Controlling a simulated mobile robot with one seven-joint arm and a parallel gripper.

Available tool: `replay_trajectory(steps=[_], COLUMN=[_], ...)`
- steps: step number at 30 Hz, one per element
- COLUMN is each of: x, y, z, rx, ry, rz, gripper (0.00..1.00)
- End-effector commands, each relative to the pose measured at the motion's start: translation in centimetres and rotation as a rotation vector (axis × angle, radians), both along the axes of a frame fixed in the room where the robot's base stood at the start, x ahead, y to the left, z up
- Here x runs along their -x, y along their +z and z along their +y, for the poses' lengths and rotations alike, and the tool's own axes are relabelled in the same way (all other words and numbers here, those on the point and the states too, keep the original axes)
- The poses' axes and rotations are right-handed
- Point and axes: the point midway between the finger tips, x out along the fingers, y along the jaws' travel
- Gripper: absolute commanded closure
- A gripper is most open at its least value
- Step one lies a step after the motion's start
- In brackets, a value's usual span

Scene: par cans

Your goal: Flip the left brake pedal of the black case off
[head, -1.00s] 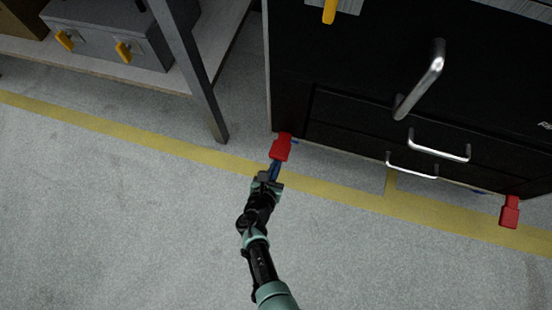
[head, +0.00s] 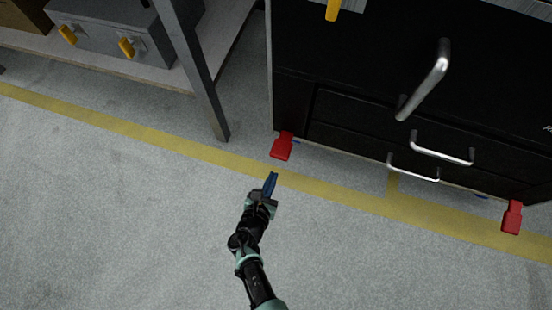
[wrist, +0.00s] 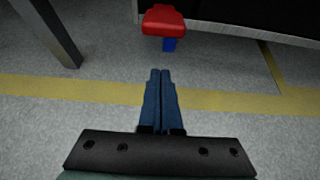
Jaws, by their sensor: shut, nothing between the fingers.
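The black case (head: 390,75) stands at the upper right in the head view. Its left brake pedal (head: 282,147) is red and sticks out at the case's lower left corner. The pedal also shows in the wrist view (wrist: 163,20), with a blue part below it. My gripper (head: 273,175) is just in front of the pedal, nearer the camera, with a small gap between them. Its blue fingers (wrist: 160,72) are together and empty, pointing toward the pedal. The right brake pedal (head: 512,217), also red, is at the case's lower right corner.
A metal shelf leg (head: 195,80) stands left of the case. A grey box (head: 110,35) with yellow latches sits on the shelf. Silver handles (head: 425,80) stick out of the case front. The concrete floor with a yellow line (head: 150,138) is clear around my arm.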

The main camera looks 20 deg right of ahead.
Motion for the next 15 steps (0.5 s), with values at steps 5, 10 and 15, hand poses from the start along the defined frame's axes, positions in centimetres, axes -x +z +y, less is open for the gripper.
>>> replay_trajectory(steps=[5, 10, 15], x=[2.4, 3.6, 4.0], y=[2.3, 3.0, 3.1], z=[1.5, 2.4, 2.6], rx=[-0.001, 0.0, -0.001], ry=[0.002, 0.001, -0.001], rz=[0.003, 0.003, 0.002], gripper=[1.0, 1.0, 1.0])
